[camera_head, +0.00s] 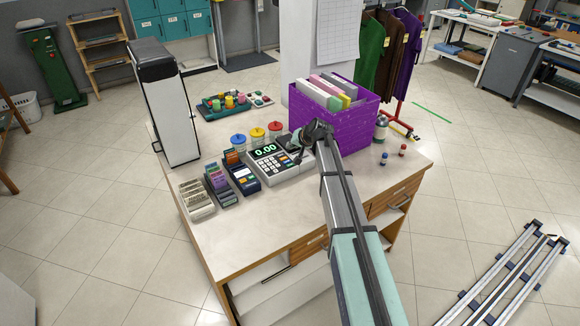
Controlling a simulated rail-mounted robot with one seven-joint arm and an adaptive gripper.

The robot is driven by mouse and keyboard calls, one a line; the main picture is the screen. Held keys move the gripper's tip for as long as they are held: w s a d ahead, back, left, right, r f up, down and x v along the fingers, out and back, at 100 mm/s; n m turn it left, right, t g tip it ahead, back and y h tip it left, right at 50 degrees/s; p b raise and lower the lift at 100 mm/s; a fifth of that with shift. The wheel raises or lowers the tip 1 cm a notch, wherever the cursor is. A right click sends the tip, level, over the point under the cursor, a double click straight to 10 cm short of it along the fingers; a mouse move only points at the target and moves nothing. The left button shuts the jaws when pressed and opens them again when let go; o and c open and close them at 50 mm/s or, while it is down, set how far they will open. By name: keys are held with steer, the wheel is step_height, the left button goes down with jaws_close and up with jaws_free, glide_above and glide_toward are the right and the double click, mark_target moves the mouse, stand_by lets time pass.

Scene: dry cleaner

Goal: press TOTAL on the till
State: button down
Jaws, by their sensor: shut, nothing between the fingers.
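The till (266,173) stands on the counter (240,232), a light grey box with a keypad and a green lit display (264,150) reading 0.00. The key labels are too small to read, so I cannot pick out TOTAL. My arm reaches in from the lower right. The wrist and gripper hide part of the till's right side. I cannot tell whether the fingertips touch it.
A purple crate (345,124) of folders stands close behind my wrist. A card terminal (242,176) and card racks sit left of the till. Jars with coloured lids (257,134) stand behind it. A tall white and black unit (169,115) is at the back left. The counter's front is clear.

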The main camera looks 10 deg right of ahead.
steer(key=b, duration=0.2)
glide_above(291, 165)
step_height(291, 165, down, 6)
steer(key=shift+s+r, duration=0.15)
steer(key=shift+f+b, duration=0.4)
steer(key=shift+f, duration=0.15)
stand_by(0.8)
steer(key=shift+f+b, duration=0.45)
steer(key=shift+b, duration=0.05)
steer(key=shift+f+b, duration=0.3)
stand_by(0.6)
steer(key=shift+r, duration=0.9)
steer(key=shift+r+p, duration=0.95)
steer(key=shift+r, duration=1.4)
